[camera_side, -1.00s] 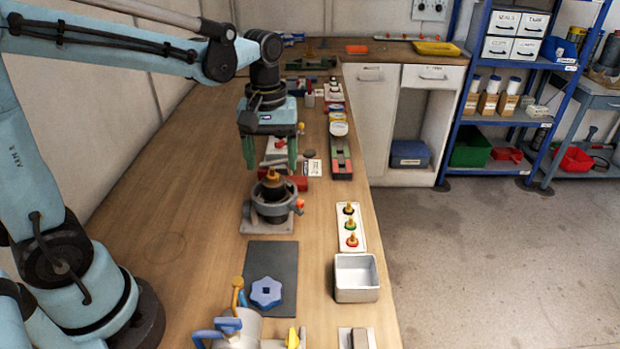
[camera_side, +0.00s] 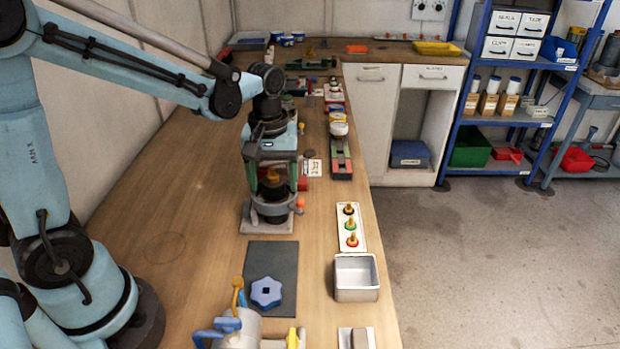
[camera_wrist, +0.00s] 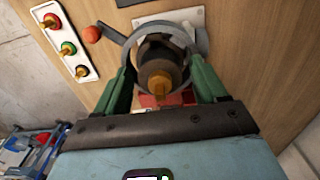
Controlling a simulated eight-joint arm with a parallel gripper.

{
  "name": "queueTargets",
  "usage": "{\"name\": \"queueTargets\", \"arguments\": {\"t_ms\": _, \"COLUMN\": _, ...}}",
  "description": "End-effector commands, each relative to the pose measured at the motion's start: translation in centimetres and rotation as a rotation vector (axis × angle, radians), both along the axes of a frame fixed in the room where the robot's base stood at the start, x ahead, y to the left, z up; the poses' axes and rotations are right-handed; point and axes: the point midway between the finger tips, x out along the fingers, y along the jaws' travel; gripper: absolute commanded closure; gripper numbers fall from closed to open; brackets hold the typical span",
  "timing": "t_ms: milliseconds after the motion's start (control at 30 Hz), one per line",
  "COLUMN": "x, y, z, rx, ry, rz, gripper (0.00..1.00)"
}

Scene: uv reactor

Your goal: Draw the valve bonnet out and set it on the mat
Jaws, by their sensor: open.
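The valve bonnet is a dark round body with a brass stem on top (camera_wrist: 158,75); it sits in the grey ring of the valve body (camera_side: 266,219). In the side view the bonnet (camera_side: 272,186) is partly hidden by my gripper. My gripper (camera_side: 272,185) is open, pointing down, with its green fingers on either side of the bonnet. In the wrist view its fingers (camera_wrist: 160,80) straddle the bonnet; I cannot tell whether they touch it. The dark grey mat (camera_side: 285,254) lies in front of the valve, with a blue handwheel (camera_side: 266,292) on it.
A red-knobbed lever (camera_wrist: 93,34) sticks out from the valve's side. A white tray with several coloured-ringed brass fittings (camera_side: 358,231) and an empty metal bin (camera_side: 357,292) stand to the right. A grey jug-like fitting (camera_side: 246,330) stands in front of the mat.

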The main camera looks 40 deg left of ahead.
Motion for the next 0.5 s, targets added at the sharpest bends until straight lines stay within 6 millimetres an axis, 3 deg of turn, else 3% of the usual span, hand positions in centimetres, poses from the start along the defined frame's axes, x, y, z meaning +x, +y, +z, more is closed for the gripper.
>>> {"name": "queueTargets", "arguments": {"t_ms": 167, "x": 0.00, "y": 0.00, "z": 0.01, "rx": 0.000, "ry": 0.000, "rz": 0.000, "gripper": 0.30}}
{"name": "queueTargets", "arguments": {"t_ms": 500, "x": -0.01, "y": 0.01, "z": 0.02, "rx": 0.000, "ry": 0.000, "rz": 0.000, "gripper": 0.80}}
